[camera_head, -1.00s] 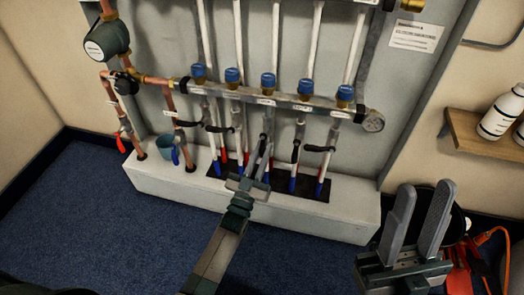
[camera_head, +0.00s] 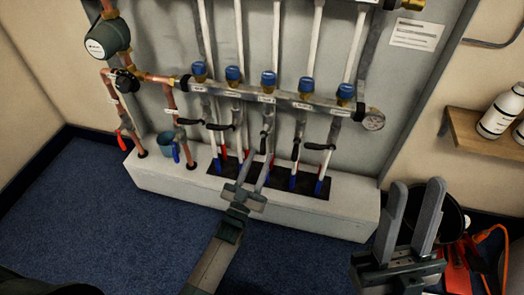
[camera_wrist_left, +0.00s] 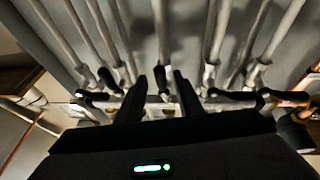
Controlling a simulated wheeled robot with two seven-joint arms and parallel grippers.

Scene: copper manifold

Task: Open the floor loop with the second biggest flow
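The copper manifold's lower rail (camera_head: 290,101) carries a row of blue-capped valves, among them the middle one (camera_head: 269,78). Below hang white loop pipes with black lever handles. The left levers (camera_head: 187,122) (camera_head: 218,127) and right levers (camera_head: 297,148) (camera_head: 320,147) lie out to the side; the middle lever (camera_head: 266,140) hangs along its pipe. My left gripper (camera_head: 260,156) is open, its fingertips just below the middle lever. In the left wrist view my open fingers (camera_wrist_left: 161,82) straddle the line of a central black handle (camera_wrist_left: 167,86), contact unclear. My right gripper (camera_head: 412,200) is open and empty. Labels are unreadable.
A pale plinth (camera_head: 330,217) juts out below the pipes. A shelf with a white bottle (camera_head: 501,112) is at right.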

